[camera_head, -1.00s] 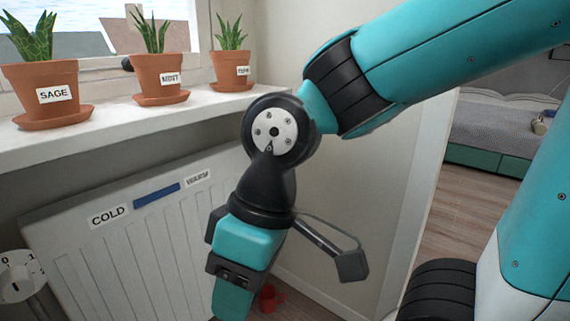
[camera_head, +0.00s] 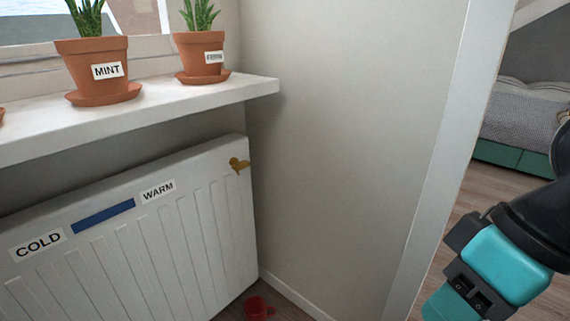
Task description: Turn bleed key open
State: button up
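A small brass bleed key (camera_head: 238,165) sits at the upper right corner of the white radiator (camera_head: 215,230). Nothing covers it in this view. My gripper (camera_head: 452,305) is at the lower right, well away to the right of the key and apart from it. Its fingertips run out of the bottom of the picture, so I cannot see whether it is open or holds anything.
A windowsill (camera_head: 170,108) with potted plants, one labelled MINT (camera_head: 98,68), juts out above the radiator. A red mug (camera_head: 258,308) stands on the floor below. A bare wall (camera_head: 340,120) lies to the right, ending at a white edge (camera_head: 432,170); a bed (camera_head: 520,115) shows beyond.

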aim_at(238, 165)
jog(key=k, duration=0.65)
jog(key=u, duration=1.05)
jog(key=i, duration=0.5)
jog(key=u, duration=0.05)
